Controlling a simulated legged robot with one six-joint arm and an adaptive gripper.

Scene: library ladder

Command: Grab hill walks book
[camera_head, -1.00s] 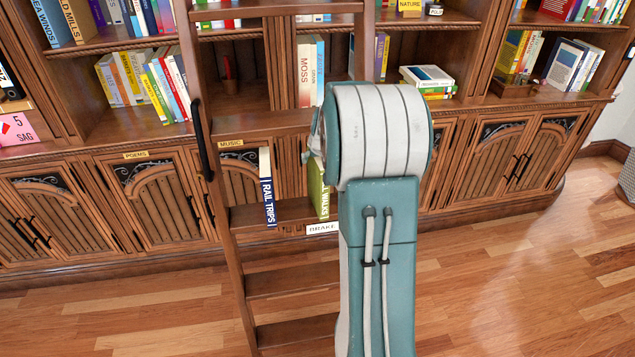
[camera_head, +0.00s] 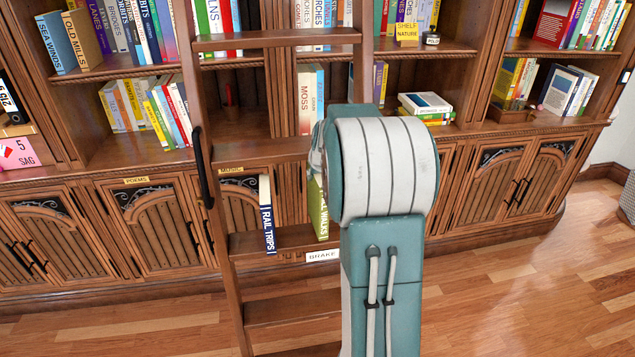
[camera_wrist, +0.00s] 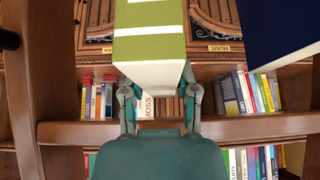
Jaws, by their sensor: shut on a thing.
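The green hill walks book (camera_head: 319,209) stands upright at a ladder step (camera_head: 288,240), partly hidden behind my arm in the head view. "WALKS" is readable on its spine. In the wrist view the green book (camera_wrist: 148,45) with its pale page edge lies between the fingers of my gripper (camera_wrist: 157,88). My gripper is shut on it. In the head view the gripper is mostly hidden by my arm. I cannot tell whether the book still touches the step.
The dark blue Rail Trips book (camera_head: 267,215) stands to the left on the same step. A ladder rail with a black handle (camera_head: 202,168) rises left of it. A brake label (camera_head: 322,255) sits on the step's front. Bookshelves stand behind; floor at the right is clear.

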